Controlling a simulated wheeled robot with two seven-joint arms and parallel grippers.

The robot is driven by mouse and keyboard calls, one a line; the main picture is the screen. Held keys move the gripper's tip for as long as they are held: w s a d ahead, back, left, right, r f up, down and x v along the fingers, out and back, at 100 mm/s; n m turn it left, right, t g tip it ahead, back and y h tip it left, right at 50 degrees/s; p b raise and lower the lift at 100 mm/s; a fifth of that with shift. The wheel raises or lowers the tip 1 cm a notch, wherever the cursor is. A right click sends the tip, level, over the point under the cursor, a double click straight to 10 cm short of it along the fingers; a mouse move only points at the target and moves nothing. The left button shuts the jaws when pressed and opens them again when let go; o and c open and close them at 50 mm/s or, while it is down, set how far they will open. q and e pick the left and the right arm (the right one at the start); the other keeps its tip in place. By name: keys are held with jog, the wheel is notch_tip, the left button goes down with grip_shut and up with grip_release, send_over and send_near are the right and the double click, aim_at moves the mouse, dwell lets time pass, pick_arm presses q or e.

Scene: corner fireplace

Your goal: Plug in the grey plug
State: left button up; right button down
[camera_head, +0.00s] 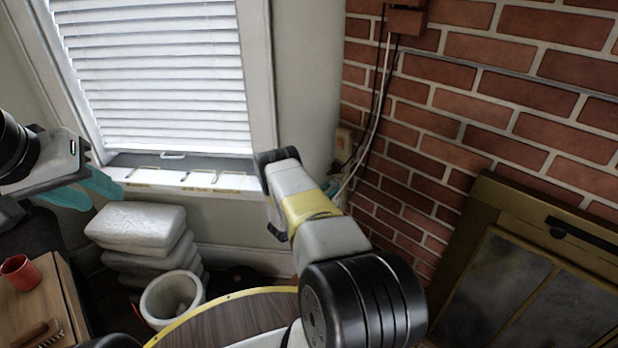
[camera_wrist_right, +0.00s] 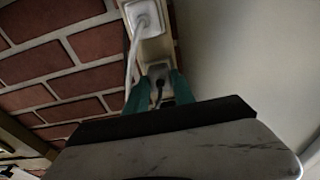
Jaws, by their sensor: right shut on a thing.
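The grey plug (camera_wrist_right: 157,72) shows in the right wrist view with its dark cable running down from it. It is between the teal fingers of my right gripper (camera_wrist_right: 158,92), which is shut on it. The plug is at the lower part of a beige wall outlet strip (camera_wrist_right: 155,47); I cannot tell whether its pins are in. In the head view the outlet (camera_head: 343,143) is on the wall corner, and my right gripper (camera_head: 331,188) is just below it, mostly hidden by my arm. My left gripper (camera_head: 85,192) is open and empty by the window.
A white plug (camera_wrist_right: 145,20) with a white cable sits in the upper socket. Cables (camera_head: 377,110) hang along the brick wall. A fireplace screen (camera_head: 520,270) stands at right. Stacked white bags (camera_head: 135,228), a white pot (camera_head: 172,298) and a red mug (camera_head: 20,272) are at left.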

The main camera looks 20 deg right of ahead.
jog(key=shift+d, duration=0.15)
jog(key=c, duration=1)
grip_release()
jog(key=shift+o, duration=0.2)
jog(key=v, duration=0.7)
jog(key=shift+a, duration=0.4)
jog(key=shift+f, duration=0.1)
